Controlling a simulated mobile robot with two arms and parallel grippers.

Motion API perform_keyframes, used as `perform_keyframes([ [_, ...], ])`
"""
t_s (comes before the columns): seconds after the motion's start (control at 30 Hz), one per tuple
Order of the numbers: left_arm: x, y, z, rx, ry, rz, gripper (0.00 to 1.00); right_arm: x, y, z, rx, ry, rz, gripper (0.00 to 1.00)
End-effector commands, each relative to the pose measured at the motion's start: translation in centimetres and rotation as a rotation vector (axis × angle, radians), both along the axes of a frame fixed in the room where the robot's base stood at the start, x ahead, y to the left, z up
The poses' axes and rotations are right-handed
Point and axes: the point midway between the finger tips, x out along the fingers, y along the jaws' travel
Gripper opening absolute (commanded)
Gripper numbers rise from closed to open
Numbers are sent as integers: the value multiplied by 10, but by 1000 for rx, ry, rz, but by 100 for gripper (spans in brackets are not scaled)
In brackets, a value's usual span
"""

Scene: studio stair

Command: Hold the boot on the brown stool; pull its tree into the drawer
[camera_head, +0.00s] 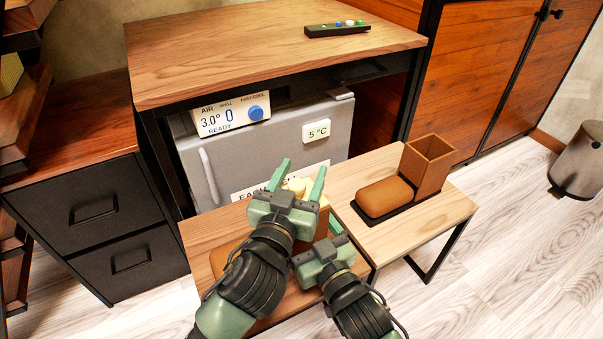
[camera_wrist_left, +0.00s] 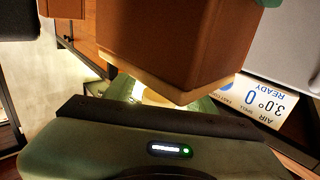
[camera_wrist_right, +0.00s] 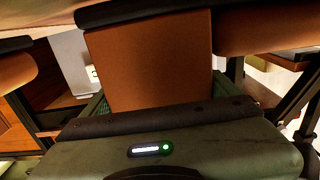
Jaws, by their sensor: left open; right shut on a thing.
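The brown boot (camera_head: 323,218) stands on the left stool (camera_head: 203,262), partly hidden behind my arms. Its brown shaft fills the middle of the right wrist view (camera_wrist_right: 150,60) and shows in the left wrist view (camera_wrist_left: 180,40) with a pale rim. The pale tree (camera_head: 296,186) shows at the top of the boot. My left gripper (camera_head: 300,177) is open, its fingers on either side of the tree. My right gripper (camera_head: 318,238) is lower and shut on the boot's shaft. A black cabinet at the left has two drawers (camera_head: 88,215), both seen closed.
Behind stand a grey cooler (camera_head: 215,160) and a wooden table (camera_head: 250,50) with a black remote (camera_head: 337,29). Floor at right is clear, with a bin (camera_head: 580,160).

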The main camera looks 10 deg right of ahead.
Motion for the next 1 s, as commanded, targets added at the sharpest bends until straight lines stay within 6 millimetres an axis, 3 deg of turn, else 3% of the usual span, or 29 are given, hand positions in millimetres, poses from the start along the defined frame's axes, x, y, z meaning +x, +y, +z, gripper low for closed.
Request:
perform_keyframes([
  [0.03, 0, 0, 0, 0, 0, 0, 55, 0, 0, 0, -2, 0, 0, 18],
  [0.23, 0, 0, 0, 0, 0, 0, 0, 0, 0, 0, -2, 0, 0, 18],
  [1.0, 0, 0, 1, 0, 0, 1, 0, 0, 0, -1, -2, 0, 0, 18],
])
